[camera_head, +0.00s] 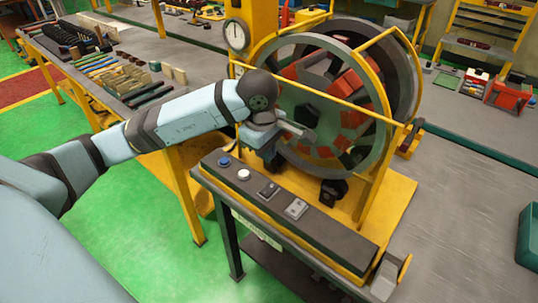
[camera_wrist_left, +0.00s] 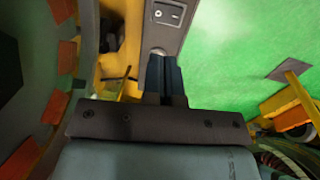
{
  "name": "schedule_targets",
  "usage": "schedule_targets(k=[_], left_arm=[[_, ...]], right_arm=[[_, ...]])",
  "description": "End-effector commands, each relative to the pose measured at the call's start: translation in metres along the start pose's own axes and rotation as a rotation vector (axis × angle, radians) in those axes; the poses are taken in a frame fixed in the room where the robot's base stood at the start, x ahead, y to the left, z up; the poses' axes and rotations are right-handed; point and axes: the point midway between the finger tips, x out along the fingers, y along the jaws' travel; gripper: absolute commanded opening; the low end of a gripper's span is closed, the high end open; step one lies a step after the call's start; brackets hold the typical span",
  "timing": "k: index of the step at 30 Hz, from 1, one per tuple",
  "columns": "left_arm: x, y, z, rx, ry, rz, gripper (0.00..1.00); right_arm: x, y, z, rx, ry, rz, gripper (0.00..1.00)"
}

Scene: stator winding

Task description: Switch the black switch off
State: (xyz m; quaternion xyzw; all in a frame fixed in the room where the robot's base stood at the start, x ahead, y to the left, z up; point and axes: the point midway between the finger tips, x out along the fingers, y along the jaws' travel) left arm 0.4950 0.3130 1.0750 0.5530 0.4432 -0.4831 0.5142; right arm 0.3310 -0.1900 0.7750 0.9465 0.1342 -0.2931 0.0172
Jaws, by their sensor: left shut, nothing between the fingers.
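The black switch (camera_head: 268,190) sits on the sloped dark control panel (camera_head: 335,236), between a white round button (camera_head: 243,174) and a light grey switch (camera_head: 297,208). A dark rocker switch with white markings, which looks like the black switch, shows at the top of the left wrist view (camera_wrist_left: 168,12). My left gripper (camera_head: 270,160) is shut and empty, beside the wheel and above the panel's back edge. Its fingers (camera_wrist_left: 162,70) point toward the panel, apart from the switch. My right gripper is not in view.
A blue button (camera_head: 224,161) is at the panel's left end. The large grey wheel (camera_head: 375,130) with red-orange parts and its yellow frame (camera_head: 385,190) stand close behind the panel. Green floor (camera_head: 150,230) lies open in front. A workbench with tools (camera_head: 120,75) is at the left.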

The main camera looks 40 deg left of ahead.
Motion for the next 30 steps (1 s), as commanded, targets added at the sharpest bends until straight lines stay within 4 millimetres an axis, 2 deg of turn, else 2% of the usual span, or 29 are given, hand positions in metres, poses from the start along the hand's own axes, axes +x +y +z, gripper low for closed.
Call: schedule_targets(k=[9,15,21,30], left_arm=[[0.070,-0.001,0.002,-0.002,-0.004,-0.006,0.00],[0.100,-0.001,0.002,-0.002,-0.004,-0.004,0.00],[0.113,-0.001,0.001,-0.001,-0.003,-0.002,0.00],[0.114,-0.001,0.001,-0.001,-0.004,-0.001,0.00]], right_arm=[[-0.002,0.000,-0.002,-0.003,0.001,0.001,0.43],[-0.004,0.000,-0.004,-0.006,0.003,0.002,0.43],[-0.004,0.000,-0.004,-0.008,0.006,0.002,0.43],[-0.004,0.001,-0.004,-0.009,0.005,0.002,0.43]])
